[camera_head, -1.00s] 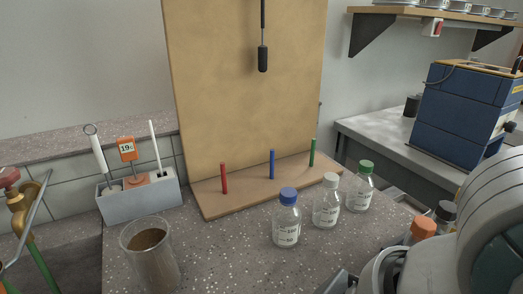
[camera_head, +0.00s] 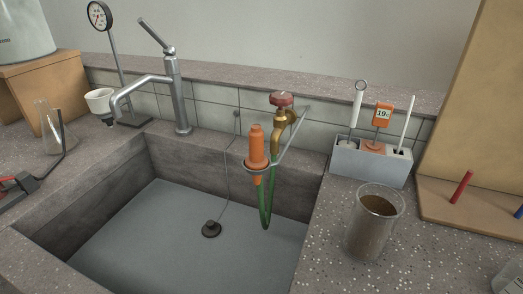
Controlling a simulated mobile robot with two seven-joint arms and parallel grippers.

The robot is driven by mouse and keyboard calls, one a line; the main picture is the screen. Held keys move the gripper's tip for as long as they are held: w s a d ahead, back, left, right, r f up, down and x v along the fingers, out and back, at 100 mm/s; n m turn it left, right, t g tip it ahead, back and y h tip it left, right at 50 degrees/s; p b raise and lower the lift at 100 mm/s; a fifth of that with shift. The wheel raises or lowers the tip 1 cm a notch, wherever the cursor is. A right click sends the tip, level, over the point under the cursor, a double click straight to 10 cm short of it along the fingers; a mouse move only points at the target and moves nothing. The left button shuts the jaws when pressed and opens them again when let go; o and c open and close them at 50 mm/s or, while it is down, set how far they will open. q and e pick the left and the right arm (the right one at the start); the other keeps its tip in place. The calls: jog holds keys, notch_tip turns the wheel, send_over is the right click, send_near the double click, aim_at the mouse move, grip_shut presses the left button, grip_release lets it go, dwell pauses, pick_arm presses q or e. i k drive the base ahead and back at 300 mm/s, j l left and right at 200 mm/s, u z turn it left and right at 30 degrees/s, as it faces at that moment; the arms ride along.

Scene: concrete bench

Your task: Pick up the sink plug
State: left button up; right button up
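The sink plug (camera_head: 211,229) is a small dark round stopper on the floor of the sink. A thin chain runs from it up to the back wall of the sink. The sink (camera_head: 150,240) has a grey floor and stone walls, and the floor around the plug is bare. I cannot tell whether the plug sits in a drain hole. Neither of my grippers shows in the view now.
A chrome tap (camera_head: 179,95) stands behind the sink. A brass tap (camera_head: 287,120), an orange nozzle (camera_head: 257,148) and a green hose (camera_head: 265,205) hang over its back right. A beaker of brown stuff (camera_head: 373,222) stands right of the sink, a flask (camera_head: 50,125) left.

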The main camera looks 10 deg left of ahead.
aim_at(211, 230)
jog(key=j+u, duration=0.1)
jog(key=u, duration=0.6)
jog(key=i+j+z, duration=0.15)
jog(key=z, duration=0.25)
jog(key=j+z, duration=0.45)
jog(key=i+j+z, duration=0.1)
jog(key=j+z, duration=0.15)
jog(key=z, duration=0.15)
jog(key=j+z, duration=0.65)
jog(key=z, duration=0.15)
